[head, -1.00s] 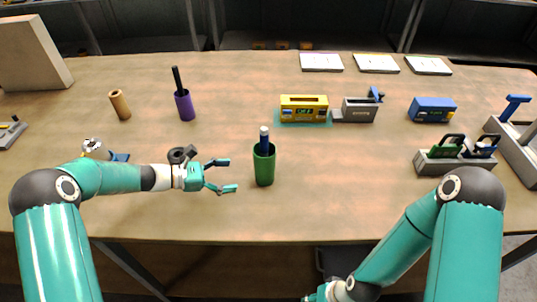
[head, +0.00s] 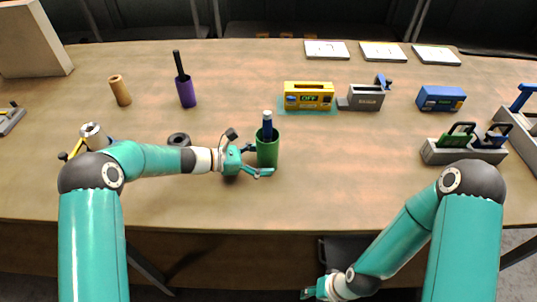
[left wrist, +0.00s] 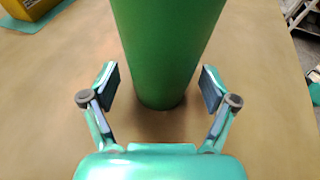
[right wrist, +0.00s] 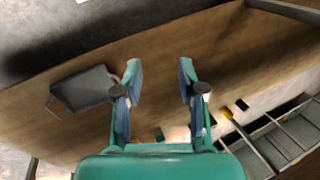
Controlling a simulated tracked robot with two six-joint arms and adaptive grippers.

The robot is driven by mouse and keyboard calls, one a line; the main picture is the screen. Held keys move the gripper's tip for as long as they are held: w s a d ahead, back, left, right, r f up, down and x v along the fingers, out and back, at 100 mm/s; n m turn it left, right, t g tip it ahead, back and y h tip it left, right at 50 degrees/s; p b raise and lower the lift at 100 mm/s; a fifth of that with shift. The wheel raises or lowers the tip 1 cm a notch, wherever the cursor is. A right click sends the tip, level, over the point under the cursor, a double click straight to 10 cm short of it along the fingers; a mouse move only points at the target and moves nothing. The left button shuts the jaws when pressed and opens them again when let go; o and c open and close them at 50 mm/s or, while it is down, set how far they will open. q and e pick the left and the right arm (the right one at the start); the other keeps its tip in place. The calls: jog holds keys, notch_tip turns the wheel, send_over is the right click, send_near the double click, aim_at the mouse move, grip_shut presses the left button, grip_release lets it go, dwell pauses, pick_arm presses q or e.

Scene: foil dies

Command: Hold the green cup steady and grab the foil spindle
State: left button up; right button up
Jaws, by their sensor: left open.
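The green cup (head: 267,152) stands upright on the table in the head view, with a dark blue spindle with a pale tip (head: 267,125) sticking up out of it. My left gripper (head: 264,160) is open at the cup's left side. In the left wrist view the cup (left wrist: 166,50) stands ahead, its base between and just beyond the two open fingers (left wrist: 160,85); no contact is visible. My right gripper (head: 308,293) is low, at the table's front side. In the right wrist view its fingers (right wrist: 160,82) are apart and empty.
A purple cup (head: 186,94) with a dark rod and a tan cylinder (head: 120,91) stand at the back left. A yellow device (head: 308,97), a grey device (head: 365,98) and a blue box (head: 440,99) stand right of the cup. The table front right of the cup is clear.

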pick_arm(q)
jog(key=shift+d, duration=0.2)
jog(key=c, duration=0.9)
